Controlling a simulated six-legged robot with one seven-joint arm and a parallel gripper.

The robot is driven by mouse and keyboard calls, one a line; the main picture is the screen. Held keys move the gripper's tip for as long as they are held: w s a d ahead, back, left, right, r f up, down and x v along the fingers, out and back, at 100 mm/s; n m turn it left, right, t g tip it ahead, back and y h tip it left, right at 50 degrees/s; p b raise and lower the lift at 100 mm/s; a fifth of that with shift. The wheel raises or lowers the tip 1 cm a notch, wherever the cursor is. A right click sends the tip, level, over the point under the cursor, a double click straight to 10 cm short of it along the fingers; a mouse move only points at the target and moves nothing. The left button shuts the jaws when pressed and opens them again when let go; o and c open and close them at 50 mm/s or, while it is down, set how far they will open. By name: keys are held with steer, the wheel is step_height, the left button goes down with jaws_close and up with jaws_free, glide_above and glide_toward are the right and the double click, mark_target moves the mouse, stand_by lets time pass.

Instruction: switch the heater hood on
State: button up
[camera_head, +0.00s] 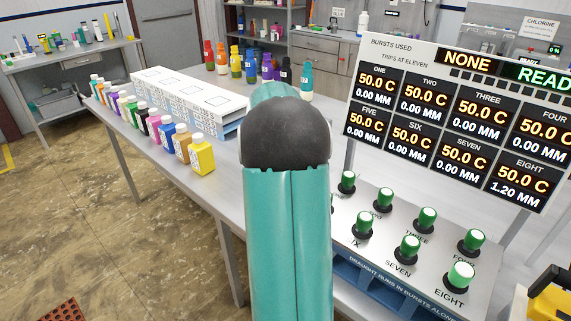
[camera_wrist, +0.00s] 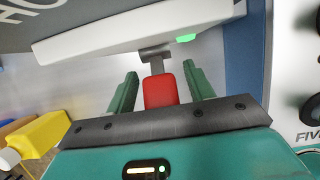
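In the wrist view a red block-shaped handle (camera_wrist: 160,90) hangs on a grey stem below a white panel edge (camera_wrist: 140,32). A small green light (camera_wrist: 186,38) shows on the underside of that edge. My gripper (camera_wrist: 161,70) is open, with one green finger on each side of the red handle. A gap shows between each finger and the handle. In the head view my arm hides the gripper and the handle.
A white box (camera_head: 190,93) stands on the grey table beside a row of coloured bottles ending in a yellow one (camera_head: 202,156). More bottles stand behind it. Green-topped knobs (camera_head: 461,274) and a display board (camera_head: 455,120) reading "NONE" and "READ" are on the right.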

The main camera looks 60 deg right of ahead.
steer(key=v, duration=1.3)
steer(key=shift+r, duration=0.35)
steer(key=shift+a, duration=0.15)
